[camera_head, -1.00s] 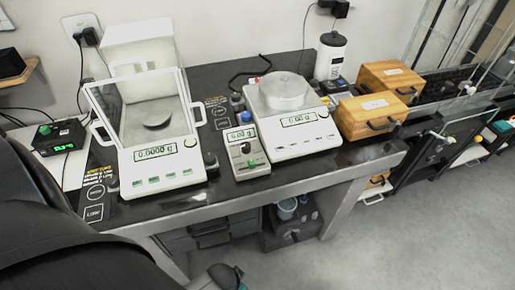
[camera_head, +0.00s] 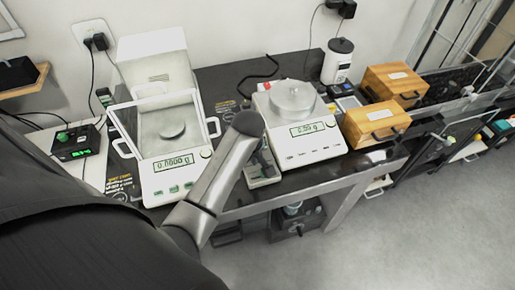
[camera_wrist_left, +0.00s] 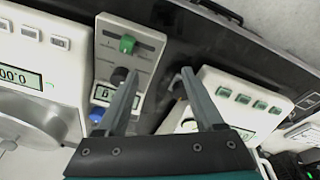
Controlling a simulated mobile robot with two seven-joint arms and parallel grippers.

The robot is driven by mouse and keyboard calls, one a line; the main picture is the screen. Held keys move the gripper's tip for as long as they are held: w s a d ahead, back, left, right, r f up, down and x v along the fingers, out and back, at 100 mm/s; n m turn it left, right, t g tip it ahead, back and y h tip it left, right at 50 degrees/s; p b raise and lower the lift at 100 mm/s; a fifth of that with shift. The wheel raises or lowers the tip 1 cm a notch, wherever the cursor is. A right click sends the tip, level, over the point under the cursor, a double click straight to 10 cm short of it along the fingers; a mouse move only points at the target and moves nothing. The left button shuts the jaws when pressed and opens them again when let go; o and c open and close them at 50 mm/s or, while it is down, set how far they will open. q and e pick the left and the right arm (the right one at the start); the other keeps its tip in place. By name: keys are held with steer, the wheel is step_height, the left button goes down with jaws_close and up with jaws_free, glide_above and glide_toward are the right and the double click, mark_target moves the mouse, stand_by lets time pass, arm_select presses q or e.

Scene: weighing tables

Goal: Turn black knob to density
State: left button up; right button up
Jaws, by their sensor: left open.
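A small grey-white unit (camera_head: 262,176) stands between two white balances; my arm covers much of it in the head view. In the left wrist view this unit (camera_wrist_left: 137,50) has a green switch, a black knob (camera_wrist_left: 120,75), a display and a blue knob. A second dark knob (camera_wrist_left: 177,86) lies between this unit and a balance. My left gripper (camera_wrist_left: 158,75) is open and empty above them. One fingertip is by the unit's black knob, the other partly over the second knob. Contact cannot be told. No density label is readable. My right gripper is not in view.
A balance with an open glass shield (camera_head: 168,180) is on the left. Another balance with a round metal pan (camera_head: 305,148) is on the right. The bench front edge runs below.

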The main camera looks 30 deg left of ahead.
arm_select(q)
steer(key=w+a+r+n+g+h+p, duration=0.1)
steer(key=w+r+n+h+p, duration=0.1)
steer(key=w+r+n, duration=0.85)
steer(key=f+n+b, duration=0.1)
steer(key=f, duration=0.3)
steer(key=s+f+n+b, duration=0.1)
steer(key=f, duration=0.4)
steer(key=s+f+n+b, duration=0.1)
steer(key=f+b, duration=0.1)
steer(key=f, duration=0.3)
steer(key=shift+s+a, duration=0.15)
steer(key=shift+s, duration=0.1)
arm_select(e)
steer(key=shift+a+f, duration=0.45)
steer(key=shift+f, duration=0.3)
arm_select(q)
jaws_close()
